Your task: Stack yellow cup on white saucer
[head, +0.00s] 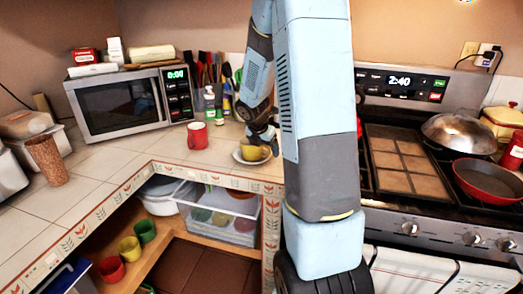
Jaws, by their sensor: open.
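The yellow cup (251,153) is on the tiled counter's corner area and appears to sit on the white saucer (241,160). The saucer's pale rim shows to the left of and below the cup. My gripper (262,138) is open, just above and at the right side of the cup. Its fingers are small and dark here, and I cannot tell whether they touch the cup. My arm covers the area just right of the saucer.
A red mug (197,136) stands left of the saucer. Behind are a microwave (130,102) and a cluster of utensils (212,75). The stove (405,165) with a red pan (487,178) is at right. The left counter has free tiles.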

